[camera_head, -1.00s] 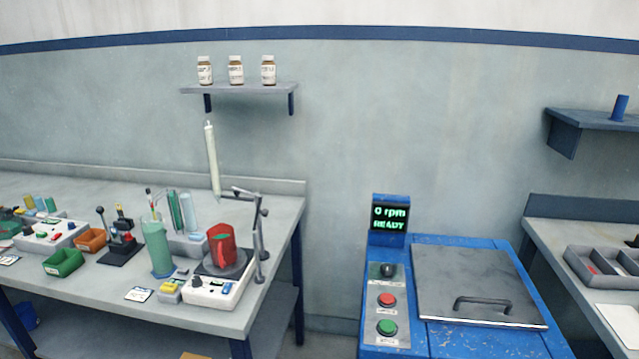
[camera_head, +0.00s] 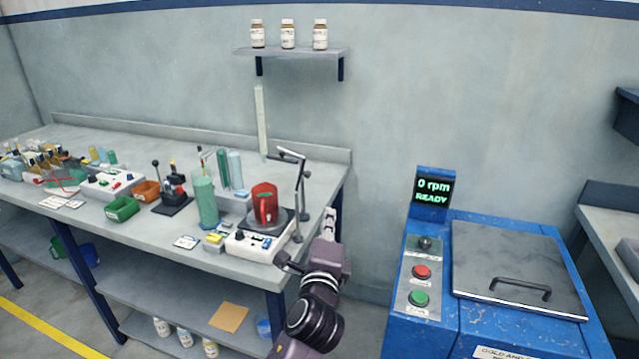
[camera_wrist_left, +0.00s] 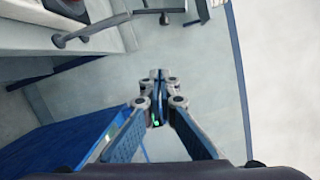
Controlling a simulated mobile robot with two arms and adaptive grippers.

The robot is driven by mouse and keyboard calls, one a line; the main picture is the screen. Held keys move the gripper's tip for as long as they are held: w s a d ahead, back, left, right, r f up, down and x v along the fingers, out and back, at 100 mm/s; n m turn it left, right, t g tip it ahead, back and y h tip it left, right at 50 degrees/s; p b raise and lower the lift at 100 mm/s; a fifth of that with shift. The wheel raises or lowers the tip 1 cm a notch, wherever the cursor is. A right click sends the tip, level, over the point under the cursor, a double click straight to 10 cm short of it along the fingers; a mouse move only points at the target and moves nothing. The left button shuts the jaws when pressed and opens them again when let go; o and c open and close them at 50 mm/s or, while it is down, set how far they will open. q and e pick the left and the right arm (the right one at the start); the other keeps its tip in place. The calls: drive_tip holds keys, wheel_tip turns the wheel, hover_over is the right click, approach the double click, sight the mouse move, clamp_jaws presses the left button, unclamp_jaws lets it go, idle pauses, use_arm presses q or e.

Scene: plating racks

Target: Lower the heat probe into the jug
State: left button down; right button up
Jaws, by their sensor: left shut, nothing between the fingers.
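A red jug (camera_head: 265,205) stands upright on the dark plate of a white hotplate (camera_head: 255,244) at the bench's right end. A grey jointed stand (camera_head: 301,190) rises beside it. A long pale rod (camera_head: 261,120), which may be the heat probe, stands nearly upright behind and above the jug. Its lower end appears near the stand's upper arm; I cannot tell if they touch. My left gripper (camera_head: 331,213) is right of the stand, apart from it and the jug. In the left wrist view its fingers (camera_wrist_left: 157,95) are shut and empty. My right gripper is out of view.
A green cylinder (camera_head: 206,203), a green bin (camera_head: 122,208) and an orange bin (camera_head: 146,192) stand left of the jug. A shelf with bottles (camera_head: 290,52) hangs above. A blue machine (camera_head: 470,335) stands right, with floor between it and the bench.

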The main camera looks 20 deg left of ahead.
use_arm(q)
drive_tip(key=w+a+r+p, duration=0.3)
drive_tip(key=w+a, duration=0.3)
drive_tip(key=w, duration=0.3)
drive_tip(key=shift+w+p, duration=0.3)
drive_tip(key=shift+w, duration=0.05)
drive_tip(key=shift+w+a+r, duration=0.1)
